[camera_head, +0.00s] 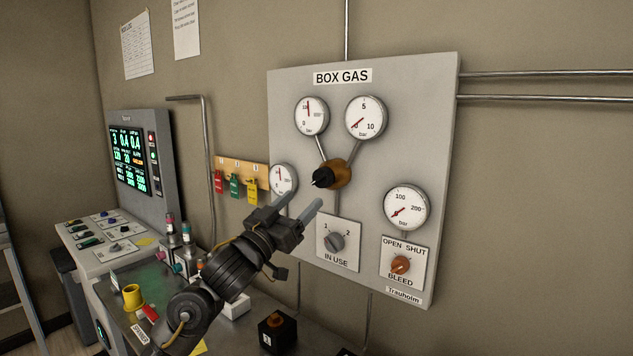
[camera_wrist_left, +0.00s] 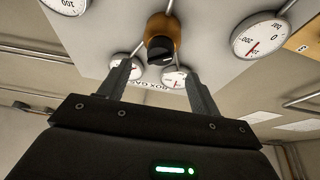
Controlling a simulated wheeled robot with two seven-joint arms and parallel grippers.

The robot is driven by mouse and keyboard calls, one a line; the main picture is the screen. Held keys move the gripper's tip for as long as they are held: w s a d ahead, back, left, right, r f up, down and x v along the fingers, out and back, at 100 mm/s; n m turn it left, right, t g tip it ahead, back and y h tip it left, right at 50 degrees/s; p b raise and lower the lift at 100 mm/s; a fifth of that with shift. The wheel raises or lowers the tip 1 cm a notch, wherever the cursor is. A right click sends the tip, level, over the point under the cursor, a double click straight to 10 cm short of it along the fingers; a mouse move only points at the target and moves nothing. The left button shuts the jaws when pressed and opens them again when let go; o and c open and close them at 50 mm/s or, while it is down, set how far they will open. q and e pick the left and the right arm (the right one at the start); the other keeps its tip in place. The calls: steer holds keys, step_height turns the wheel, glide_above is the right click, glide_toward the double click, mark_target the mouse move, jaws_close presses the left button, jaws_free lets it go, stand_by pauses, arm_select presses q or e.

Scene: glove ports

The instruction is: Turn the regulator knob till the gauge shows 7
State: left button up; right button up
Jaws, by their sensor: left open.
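The regulator knob (camera_head: 323,177) is a black cap on a brass body (camera_head: 341,174), in the middle of the BOX GAS panel (camera_head: 290,80). The 0–10 bar gauge (camera_head: 366,117) is above it to the right; its red needle points down-left, near 0. My left gripper (camera_head: 301,203) is open and empty, below and in front of the knob. In the left wrist view, turned upside down, the knob (camera_wrist_left: 160,49) shows between and beyond the parted fingers (camera_wrist_left: 160,78), apart from them. My right gripper is not in view.
Other dials are a small upper-left gauge (camera_head: 311,116), a left gauge (camera_head: 283,178) partly near the fingers, and a 200 bar gauge (camera_head: 405,207). The IN USE selector (camera_head: 336,241) and orange BLEED knob (camera_head: 400,264) sit lower. Coloured tags (camera_head: 235,186) hang at left.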

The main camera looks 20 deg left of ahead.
mark_target(319, 182)
arm_select(q)
steer(key=p+x, duration=0.2)
steer(key=x, duration=0.3)
steer(key=shift+w+r, duration=0.25)
steer(key=shift+r, duration=0.05)
steer(key=shift+w+d+r, duration=0.15)
steer(key=shift+w, duration=0.15)
steer(key=shift+w+d, duration=0.1)
steer(key=shift+w, duration=0.15)
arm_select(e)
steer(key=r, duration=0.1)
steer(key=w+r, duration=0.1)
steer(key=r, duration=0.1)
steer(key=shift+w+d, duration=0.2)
arm_select(q)
steer(key=shift+c, duration=0.3)
steer(key=c, duration=0.9)
